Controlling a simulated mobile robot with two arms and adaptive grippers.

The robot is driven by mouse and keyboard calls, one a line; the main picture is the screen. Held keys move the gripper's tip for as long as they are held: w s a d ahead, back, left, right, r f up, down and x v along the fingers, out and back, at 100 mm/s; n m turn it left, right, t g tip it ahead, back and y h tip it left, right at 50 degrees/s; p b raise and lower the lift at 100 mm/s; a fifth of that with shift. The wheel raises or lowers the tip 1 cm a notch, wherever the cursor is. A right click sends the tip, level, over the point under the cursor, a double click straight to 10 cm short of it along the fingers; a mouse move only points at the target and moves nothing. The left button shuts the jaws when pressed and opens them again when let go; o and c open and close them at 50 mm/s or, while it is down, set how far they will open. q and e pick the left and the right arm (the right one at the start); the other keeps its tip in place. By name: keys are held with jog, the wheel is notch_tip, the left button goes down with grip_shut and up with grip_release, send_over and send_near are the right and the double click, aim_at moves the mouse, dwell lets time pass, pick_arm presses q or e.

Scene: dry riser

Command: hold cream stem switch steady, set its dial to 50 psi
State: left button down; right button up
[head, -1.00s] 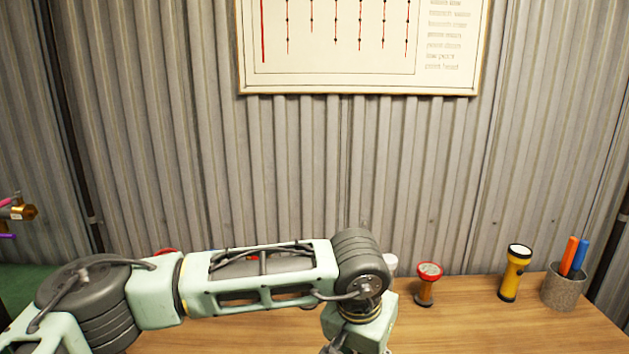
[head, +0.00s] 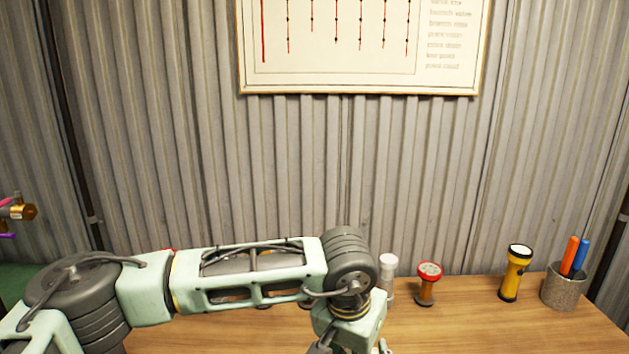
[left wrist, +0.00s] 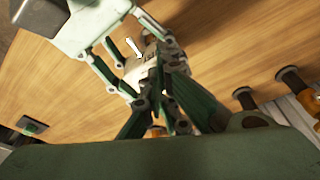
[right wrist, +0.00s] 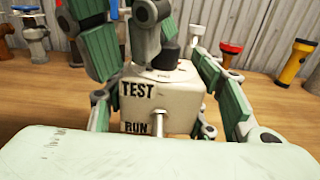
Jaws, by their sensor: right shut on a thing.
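The cream stem switch (right wrist: 158,98) is a cream box with the words TEST and RUN and a short metal stem on its front. It also shows in the left wrist view (left wrist: 138,68). My right gripper (right wrist: 165,112) is shut on it, one finger on each side. A dark dial (right wrist: 168,58) shows on its top; its setting is not readable. My left gripper (left wrist: 160,98) is over the switch with its fingers apart near the dial. It also shows at the top of the right wrist view (right wrist: 140,45). The head view hides the switch behind and below my left arm.
On the wooden bench (head: 470,325) stand a white-capped clear item (head: 388,275), a red-topped item (head: 428,283), a yellow flashlight (head: 515,272) and a cup (head: 565,290) with orange and blue pens. A corrugated wall with a chart (head: 360,45) is behind.

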pick_arm(q)
jog(key=shift+w+r, duration=0.15)
pick_arm(e)
jog(key=shift+a, duration=0.15)
pick_arm(q)
jog(key=shift+a, duration=0.15)
jog(key=shift+s+r, duration=0.2)
jog(key=shift+r, duration=0.1)
jog(key=shift+w+d+v, duration=0.1)
jog(key=shift+w+v, duration=0.05)
jog(key=shift+v, duration=0.75)
jog(key=shift+w+d+v, duration=0.1)
jog(key=shift+v, duration=0.75)
jog(key=shift+w+d+v, duration=0.1)
jog(key=shift+w+v, duration=0.05)
jog(key=shift+v, duration=0.75)
jog(key=shift+r, duration=0.1)
pick_arm(e)
jog(key=o, duration=1.6)
jog(key=shift+s, duration=0.1)
